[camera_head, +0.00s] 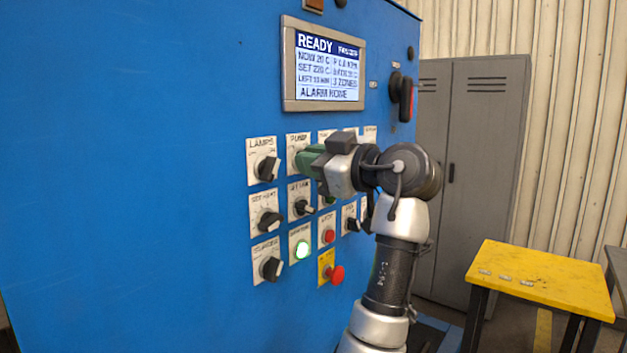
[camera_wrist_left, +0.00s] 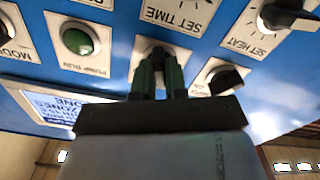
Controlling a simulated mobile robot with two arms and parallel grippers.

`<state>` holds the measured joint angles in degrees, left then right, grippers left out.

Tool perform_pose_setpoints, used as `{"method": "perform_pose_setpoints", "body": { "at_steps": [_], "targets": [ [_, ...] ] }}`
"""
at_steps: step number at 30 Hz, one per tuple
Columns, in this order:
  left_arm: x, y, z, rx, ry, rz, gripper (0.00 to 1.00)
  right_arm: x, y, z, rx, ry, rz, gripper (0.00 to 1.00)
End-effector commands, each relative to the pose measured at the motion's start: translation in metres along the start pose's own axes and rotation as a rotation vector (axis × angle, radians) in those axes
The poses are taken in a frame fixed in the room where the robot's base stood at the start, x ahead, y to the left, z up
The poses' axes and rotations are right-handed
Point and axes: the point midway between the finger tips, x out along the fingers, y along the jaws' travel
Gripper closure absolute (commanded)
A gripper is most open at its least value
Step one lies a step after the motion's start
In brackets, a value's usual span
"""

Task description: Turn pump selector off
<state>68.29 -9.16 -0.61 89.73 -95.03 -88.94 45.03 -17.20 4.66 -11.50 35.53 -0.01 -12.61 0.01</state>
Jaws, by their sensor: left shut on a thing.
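The pump selector's white plate (camera_head: 297,140), labelled PUMP, is in the top row of the blue control panel, right of the lamps knob. My left gripper (camera_head: 309,158) has its green fingers up against this plate and hides the knob in the head view. In the left wrist view, the fingers (camera_wrist_left: 158,78) are shut on the dark pump selector knob (camera_wrist_left: 157,54), and its pointer direction cannot be told. My right gripper is in neither view.
The lamps knob (camera_head: 265,169) is close on the left and the set time knob (camera_head: 303,207) just below. A lit green button (camera_head: 302,248) and a red mushroom button (camera_head: 336,274) sit lower. A display (camera_head: 325,68) reads READY above. A yellow table (camera_head: 545,278) stands right.

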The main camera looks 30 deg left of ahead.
Motion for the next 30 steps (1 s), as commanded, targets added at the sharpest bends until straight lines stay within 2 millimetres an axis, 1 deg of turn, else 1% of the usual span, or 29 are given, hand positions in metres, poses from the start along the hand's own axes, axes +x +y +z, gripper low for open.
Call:
{"method": "perform_pose_setpoints", "body": {
  "at_steps": [1,7,12,25,26,30],
  "targets": [
    [0.0010,-0.0013,0.0020,-0.028,-0.001,-0.001,1.00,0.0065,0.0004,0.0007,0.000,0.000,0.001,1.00],
    [0.0010,-0.0008,0.0009,-0.100,-0.001,-0.001,1.00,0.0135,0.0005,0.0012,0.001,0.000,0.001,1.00],
    [0.0011,-0.0005,-0.0003,-0.130,-0.001,0.000,1.00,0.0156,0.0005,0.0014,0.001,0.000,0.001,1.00],
    [0.0010,-0.0002,-0.0011,-0.139,-0.001,0.000,1.00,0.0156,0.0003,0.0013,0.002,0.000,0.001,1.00],
    [0.0010,-0.0002,-0.0011,-0.139,-0.001,0.000,0.83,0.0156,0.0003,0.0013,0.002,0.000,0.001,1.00],
    [0.0008,-0.0003,-0.0008,-0.137,-0.001,0.000,0.62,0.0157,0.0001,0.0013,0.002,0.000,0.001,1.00]
  ]
}}
